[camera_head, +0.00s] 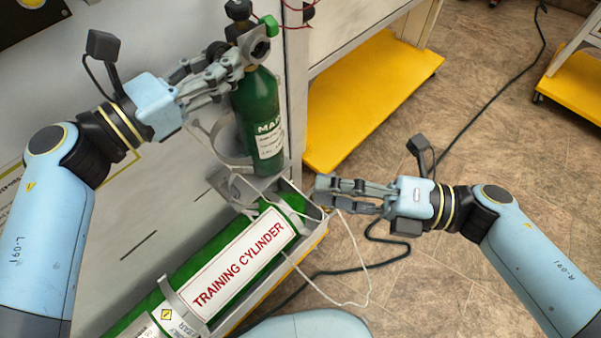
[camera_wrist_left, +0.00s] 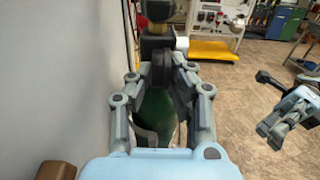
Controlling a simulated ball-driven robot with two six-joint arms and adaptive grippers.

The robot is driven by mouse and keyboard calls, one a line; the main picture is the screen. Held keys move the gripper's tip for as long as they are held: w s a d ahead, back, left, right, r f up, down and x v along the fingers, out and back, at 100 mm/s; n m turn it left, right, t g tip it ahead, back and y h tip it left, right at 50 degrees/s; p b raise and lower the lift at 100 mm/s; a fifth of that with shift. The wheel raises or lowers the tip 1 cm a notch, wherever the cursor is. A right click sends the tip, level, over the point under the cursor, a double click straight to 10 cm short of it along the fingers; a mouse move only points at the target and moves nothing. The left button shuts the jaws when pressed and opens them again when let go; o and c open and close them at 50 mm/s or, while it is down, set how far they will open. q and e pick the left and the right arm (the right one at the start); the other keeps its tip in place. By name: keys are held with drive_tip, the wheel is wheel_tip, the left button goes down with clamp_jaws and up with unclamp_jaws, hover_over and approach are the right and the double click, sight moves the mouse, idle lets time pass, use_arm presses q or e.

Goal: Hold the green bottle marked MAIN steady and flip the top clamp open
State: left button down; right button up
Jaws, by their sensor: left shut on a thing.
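The green bottle marked MAIN (camera_head: 264,125) stands upright against the wall, a white label on its front. In the left wrist view its green body (camera_wrist_left: 155,115) shows between my fingers, partly hidden. A grey clamp-like fitting (camera_head: 258,46) with a green knob (camera_head: 270,25) is at the bottle's neck. My left gripper (camera_head: 238,66) is shut on the bottle near its shoulder; in the left wrist view the fingers (camera_wrist_left: 163,70) close in from both sides. My right gripper (camera_head: 322,190) is lower right, apart from the bottle, beside the bracket below it. Its finger gap is unclear.
A large green cylinder labelled TRAINING CYLINDER (camera_head: 225,262) lies in a bracket below the bottle. A white tube (camera_head: 350,240) loops near my right gripper. A yellow-based cabinet (camera_head: 365,95) stands behind. The floor at right is open, with a dark cable (camera_head: 500,72) across it.

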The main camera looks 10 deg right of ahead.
drive_tip(key=n, duration=0.3)
drive_tip(key=shift+r+g, duration=0.15)
drive_tip(key=shift+g, duration=0.25)
clamp_jaws()
drive_tip(key=w+d+r+n+g+h, duration=0.1)
drive_tip(key=d+n+g, duration=0.15)
drive_tip(key=n, duration=0.55)
drive_tip(key=d+r+n+g+h, duration=0.1)
drive_tip(key=d+n, duration=0.2)
drive_tip(key=n, duration=0.4)
drive_tip(key=x, duration=1.3)
drive_tip(key=shift+w+a+r, duration=0.25)
drive_tip(key=shift+r, duration=0.1)
